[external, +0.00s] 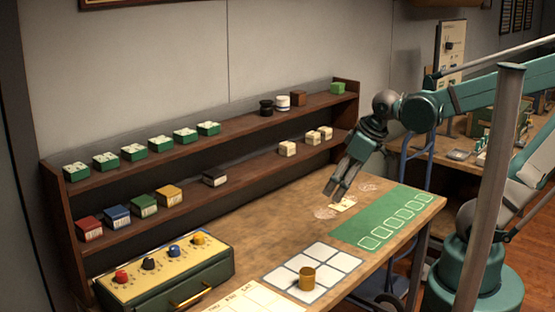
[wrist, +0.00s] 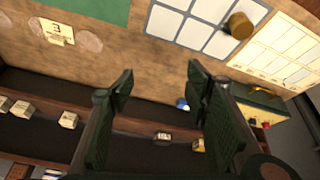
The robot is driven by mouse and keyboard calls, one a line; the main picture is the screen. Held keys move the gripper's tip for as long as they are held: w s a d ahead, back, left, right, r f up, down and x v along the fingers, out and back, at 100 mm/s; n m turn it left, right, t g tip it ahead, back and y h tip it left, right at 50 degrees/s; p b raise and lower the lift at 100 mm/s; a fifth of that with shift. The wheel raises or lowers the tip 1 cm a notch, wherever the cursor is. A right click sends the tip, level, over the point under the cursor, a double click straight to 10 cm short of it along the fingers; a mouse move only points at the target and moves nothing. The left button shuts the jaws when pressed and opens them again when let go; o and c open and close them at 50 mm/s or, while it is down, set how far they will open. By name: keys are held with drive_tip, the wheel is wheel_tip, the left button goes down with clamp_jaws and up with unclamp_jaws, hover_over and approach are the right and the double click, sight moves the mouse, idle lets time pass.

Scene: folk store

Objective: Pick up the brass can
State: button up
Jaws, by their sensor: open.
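The brass can (external: 307,277) is a small golden-brown cylinder standing on a white grid sheet (external: 331,256) near the front of the wooden table. In the wrist view the brass can (wrist: 238,26) shows at the upper right, on the edge of the grid. My gripper (external: 333,191) is open and empty, above the back part of the table near a small numbered card. In the wrist view its two fingers (wrist: 158,80) are apart with nothing between them. The can is well away from the fingers, nearer the table's front.
A two-tier wooden shelf (external: 240,133) with small boxes and jars runs along the wall. A control box (external: 165,268) with coloured knobs stands at the left. A green mat (external: 364,235) with outlined squares lies at the right. A calendar sheet (external: 243,296) lies left of the can.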

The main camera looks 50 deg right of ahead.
drive_tip(key=a+f+n+g, duration=0.3)
drive_tip(key=a+f+n, duration=0.25)
drive_tip(key=a, duration=0.35)
drive_tip(key=n+g+p, duration=0.1)
drive_tip(key=n+g, duration=0.1)
drive_tip(key=n, duration=0.2)
hover_over(307, 271)
drive_tip(key=shift+h, duration=0.3)
drive_tip(key=f, duration=0.8)
drive_tip(key=shift+w+d+f, duration=0.1)
drive_tip(key=shift+w+d, duration=0.1)
drive_tip(key=shift+d, duration=0.2)
drive_tip(key=shift+s+a+f+n, duration=0.25)
drive_tip(key=shift+s+a+f, duration=0.1)
drive_tip(key=shift+a+f, duration=0.15)
drive_tip(key=shift+f, duration=1.3)
drive_tip(key=shift+f+b, duration=0.7)
drive_tip(key=shift+f, duration=1.9)
drive_tip(key=shift+c, duration=0.2)
drive_tip(key=c, duration=1)
